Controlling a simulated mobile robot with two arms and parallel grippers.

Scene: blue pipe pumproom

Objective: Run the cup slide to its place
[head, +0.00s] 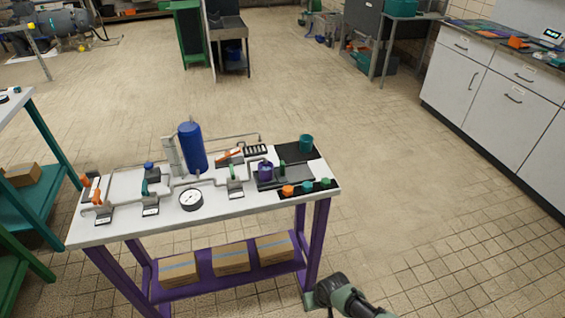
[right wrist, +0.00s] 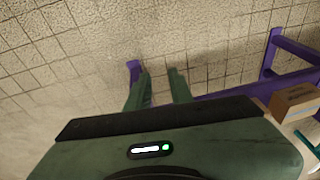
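A purple cup (head: 265,172) sits on a dark flat piece (head: 285,176) near the right end of the white-topped bench (head: 130,225). That piece may be the cup slide; I cannot tell its track clearly. A green upright handle (head: 282,168) stands beside the cup. A teal cup (head: 306,143) stands behind, on a black mat (head: 291,151). My right gripper (head: 312,299) is low, in front of the bench's right purple leg, apart from the cup. In the right wrist view its two fingers (right wrist: 160,92) are apart with nothing between them. My left gripper is not in view.
A blue tank (head: 191,147), pipes and a round gauge (head: 191,199) fill the bench's left and middle. Cardboard boxes (head: 230,260) lie on the lower shelf. The floor right of the bench is clear.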

